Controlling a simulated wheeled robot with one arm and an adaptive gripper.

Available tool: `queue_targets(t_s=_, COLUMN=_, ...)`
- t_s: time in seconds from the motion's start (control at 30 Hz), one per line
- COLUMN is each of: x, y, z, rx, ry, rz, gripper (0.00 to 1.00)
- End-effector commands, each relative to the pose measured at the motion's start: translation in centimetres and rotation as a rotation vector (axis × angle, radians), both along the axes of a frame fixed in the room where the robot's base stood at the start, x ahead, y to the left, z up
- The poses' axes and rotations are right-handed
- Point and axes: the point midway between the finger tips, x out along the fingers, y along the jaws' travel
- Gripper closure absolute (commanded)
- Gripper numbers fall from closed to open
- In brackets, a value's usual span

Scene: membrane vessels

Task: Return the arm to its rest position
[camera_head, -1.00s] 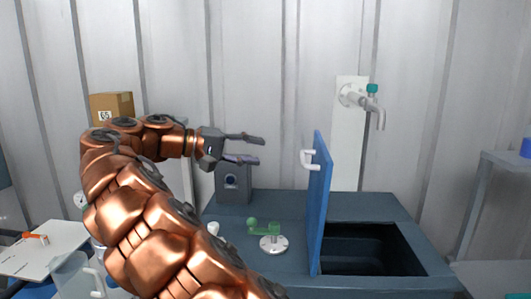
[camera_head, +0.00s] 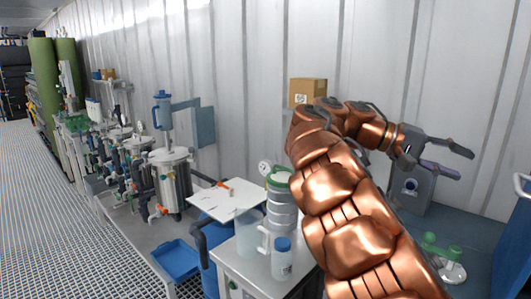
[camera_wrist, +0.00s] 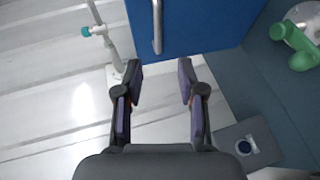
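My copper-coloured arm (camera_head: 345,195) reaches up from the bottom of the head view and bends to the right. My gripper (camera_head: 468,164) is at its end, in front of the wall and above the dark blue counter. Its fingers are apart with nothing between them.
A grey box (camera_head: 413,190) stands behind my gripper, with a green-handled valve (camera_head: 445,252) on the counter (camera_head: 482,230). A lidded bottle (camera_head: 282,260) and a steel vessel (camera_head: 280,207) stand left of my arm. A grated walkway (camera_head: 60,220) lies open at far left.

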Motion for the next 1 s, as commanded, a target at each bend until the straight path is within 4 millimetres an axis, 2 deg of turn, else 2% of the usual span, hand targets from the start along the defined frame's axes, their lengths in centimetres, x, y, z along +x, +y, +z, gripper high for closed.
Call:
queue_targets(t_s=0.13, x=-3.0, y=-0.4, z=-0.1, rx=0.089, ry=-0.008, rz=0.001, gripper=0.61)
queue_targets(t_s=0.27, x=-5.9, y=-0.4, z=-1.5, rx=0.196, ry=-0.02, rz=0.009, gripper=0.61)
queue_targets(t_s=0.37, x=-7.9, y=-0.1, z=-3.1, rx=0.285, ry=-0.032, rz=0.023, gripper=0.61)
queue_targets(t_s=0.57, x=-11.7, y=1.7, z=-7.0, rx=0.478, ry=-0.065, rz=0.065, gripper=0.61)
queue_targets(t_s=0.77, x=-15.2, y=5.2, z=-11.8, rx=0.687, ry=-0.094, rz=0.12, gripper=0.61)
queue_targets(t_s=1.0, x=-19.2, y=11.4, z=-17.4, rx=0.945, ry=-0.118, rz=0.202, gripper=0.61)
